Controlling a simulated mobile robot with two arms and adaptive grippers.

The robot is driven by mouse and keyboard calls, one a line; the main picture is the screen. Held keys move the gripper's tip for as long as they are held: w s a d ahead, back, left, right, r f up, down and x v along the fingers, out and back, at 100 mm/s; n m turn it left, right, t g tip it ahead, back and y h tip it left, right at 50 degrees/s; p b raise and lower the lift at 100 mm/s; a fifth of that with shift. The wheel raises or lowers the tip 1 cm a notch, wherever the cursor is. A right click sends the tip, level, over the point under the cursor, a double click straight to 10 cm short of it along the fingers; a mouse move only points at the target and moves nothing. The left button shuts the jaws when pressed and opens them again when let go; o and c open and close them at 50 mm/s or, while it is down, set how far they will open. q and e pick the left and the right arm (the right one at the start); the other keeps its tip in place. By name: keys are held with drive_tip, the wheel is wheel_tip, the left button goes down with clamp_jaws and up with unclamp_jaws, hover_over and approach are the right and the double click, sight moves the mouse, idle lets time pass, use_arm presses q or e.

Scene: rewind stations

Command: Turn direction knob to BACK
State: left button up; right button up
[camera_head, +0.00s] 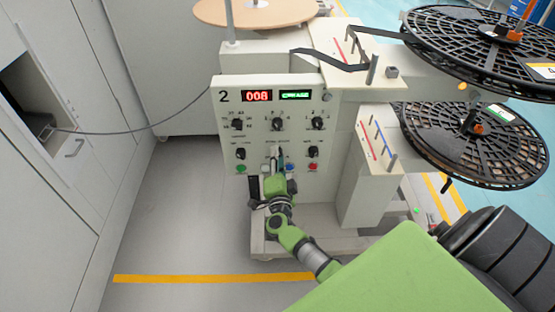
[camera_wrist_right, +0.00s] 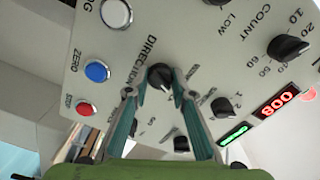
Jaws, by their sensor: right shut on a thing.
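The direction knob (camera_wrist_right: 159,76) is a black round knob on the white control panel (camera_head: 224,138), beside the printed word DIRECTION in the right wrist view. My right gripper (camera_wrist_right: 160,88) has one finger on each side of the knob and is shut on it. In the head view my right gripper (camera_head: 276,157) reaches the lower middle of the panel, and its fingers cover most of the knob there. I cannot read which mark the knob points to. My left gripper is not in view.
Beside the knob are a blue ZERO button (camera_wrist_right: 97,71), a red button (camera_wrist_right: 84,108) and other black knobs (camera_wrist_right: 223,107). The panel has a red display (camera_head: 257,96) and a green one (camera_head: 295,95). Black reels (camera_head: 468,145) stand at right. The grey floor at left is clear.

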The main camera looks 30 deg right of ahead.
drive_tip(key=shift+m, duration=0.8)
drive_tip(key=shift+b, duration=0.3)
drive_tip(key=o, duration=1.1)
drive_tip(key=shift+o, duration=0.2)
drive_tip(key=shift+s, duration=0.1)
drive_tip(key=v, duration=1.2)
drive_tip(key=shift+f, duration=0.15)
